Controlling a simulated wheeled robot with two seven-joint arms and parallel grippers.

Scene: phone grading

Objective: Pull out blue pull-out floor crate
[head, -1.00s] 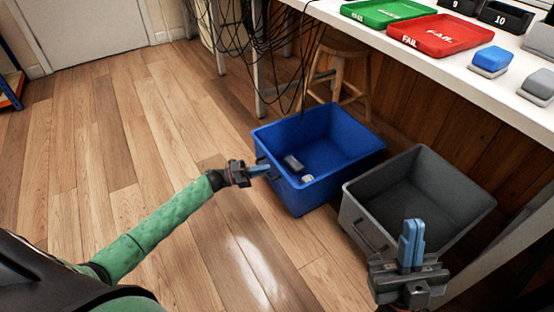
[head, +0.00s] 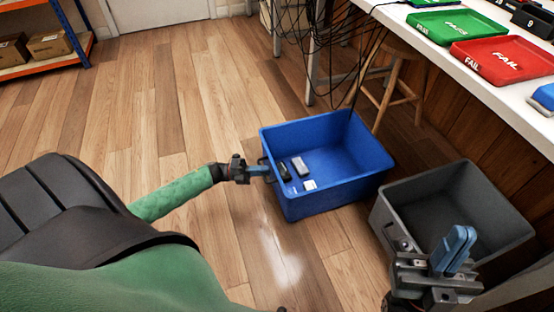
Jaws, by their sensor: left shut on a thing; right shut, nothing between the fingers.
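The blue floor crate (head: 345,188) stands on the wooden floor in the middle of the head view, left of the grey crate. Several small items (head: 301,167) lie in it. My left gripper (head: 268,171) is shut on the crate's handle on its left side; the fingers partly hide the handle. My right gripper (head: 460,245) is shut and empty, in front of the grey crate at the lower right.
A grey crate (head: 400,193) stands just right of the blue crate. A wooden stool (head: 402,90) and hanging black cables (head: 335,30) are behind it. The white table (head: 425,50) holds a green tray (head: 455,25) and a red tray (head: 505,60). Floor to the left is clear.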

